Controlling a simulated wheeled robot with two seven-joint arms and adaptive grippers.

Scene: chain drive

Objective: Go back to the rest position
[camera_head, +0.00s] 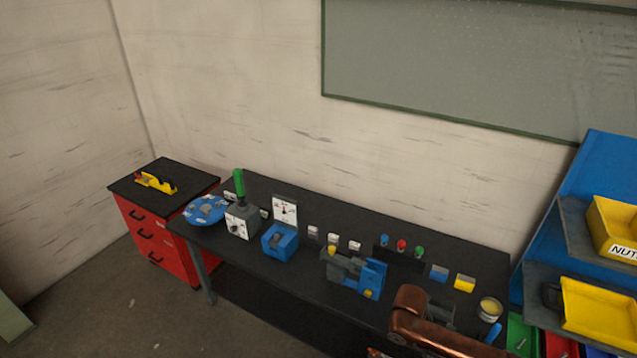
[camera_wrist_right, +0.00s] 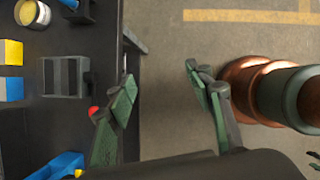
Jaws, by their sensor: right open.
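My right gripper (camera_wrist_right: 160,78) is open and empty in the right wrist view. Its green-padded fingers are spread wide over the bench edge and the floor. A small red knob or ball shows beside the left finger. In the head view a copper link of my arm covers the front right of the bench, and the right gripper's fingers are not visible there. My left gripper is in neither view. The black workbench (camera_head: 455,255) carries a blue and grey fixture (camera_head: 372,278), a blue block (camera_head: 280,238) and a grey box with a green handle (camera_head: 241,218).
A red drawer cabinet (camera_head: 160,240) stands left of the bench. At the right, a blue rack holds yellow bins (camera_head: 597,312). A round tin (camera_head: 490,308), a grey divided box (camera_wrist_right: 65,77) and blue and yellow blocks lie at the bench's right end. Floor beside the bench is clear.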

